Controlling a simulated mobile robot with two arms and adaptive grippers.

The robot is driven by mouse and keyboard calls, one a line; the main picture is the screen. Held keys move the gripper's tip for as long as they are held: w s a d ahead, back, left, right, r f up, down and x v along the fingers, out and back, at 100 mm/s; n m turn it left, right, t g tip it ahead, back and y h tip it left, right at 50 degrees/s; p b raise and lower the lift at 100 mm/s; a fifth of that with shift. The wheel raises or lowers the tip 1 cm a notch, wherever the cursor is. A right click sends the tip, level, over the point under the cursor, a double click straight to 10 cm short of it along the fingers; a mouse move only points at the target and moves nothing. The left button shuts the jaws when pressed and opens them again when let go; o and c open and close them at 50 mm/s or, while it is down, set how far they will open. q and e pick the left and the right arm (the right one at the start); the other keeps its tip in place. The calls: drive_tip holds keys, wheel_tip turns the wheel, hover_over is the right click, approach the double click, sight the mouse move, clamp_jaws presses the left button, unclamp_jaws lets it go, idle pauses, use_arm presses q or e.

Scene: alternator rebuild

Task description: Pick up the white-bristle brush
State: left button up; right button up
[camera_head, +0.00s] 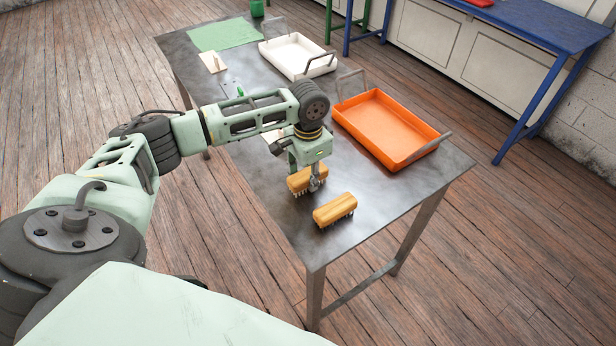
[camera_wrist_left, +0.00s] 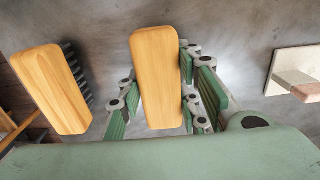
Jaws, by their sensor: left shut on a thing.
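Two brushes with wooden backs are at the near end of the metal table. My left gripper (camera_head: 314,184) is shut on one wooden brush (camera_head: 299,181). In the left wrist view this held brush (camera_wrist_left: 158,78) is upright between the green finger pads, its back facing the camera. Its bristles are hidden there and too small in the head view to tell their colour surely. I cannot tell whether it touches the table. The other brush (camera_head: 335,210) lies closer to the near edge; its dark bristles show in the left wrist view (camera_wrist_left: 52,90). My right gripper is not in view.
An orange tray (camera_head: 436,140) stands right of the gripper, a white tray (camera_head: 266,55) farther back. A green mat (camera_head: 224,34) and a small pale plate (camera_head: 213,62) lie at the far end. A pale block on a plate (camera_wrist_left: 290,68) lies right in the wrist view.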

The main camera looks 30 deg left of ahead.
sight(307, 175)
use_arm(q)
drive_tip(key=shift+r, duration=0.55)
drive_tip(key=r, duration=0.1)
drive_tip(key=r+b, duration=0.1)
drive_tip(key=r, duration=0.1)
drive_tip(key=shift+s+d+r, duration=0.1)
drive_tip(key=shift+s+r, duration=0.1)
drive_tip(key=shift+s, duration=0.15)
drive_tip(key=s+d+r+b, duration=0.1)
drive_tip(key=s+d+r, duration=0.1)
drive_tip(key=s+r, duration=0.4)
drive_tip(key=s, duration=0.4)
drive_tip(key=shift+s+d+r, duration=0.3)
drive_tip(key=shift+s+d, duration=0.05)
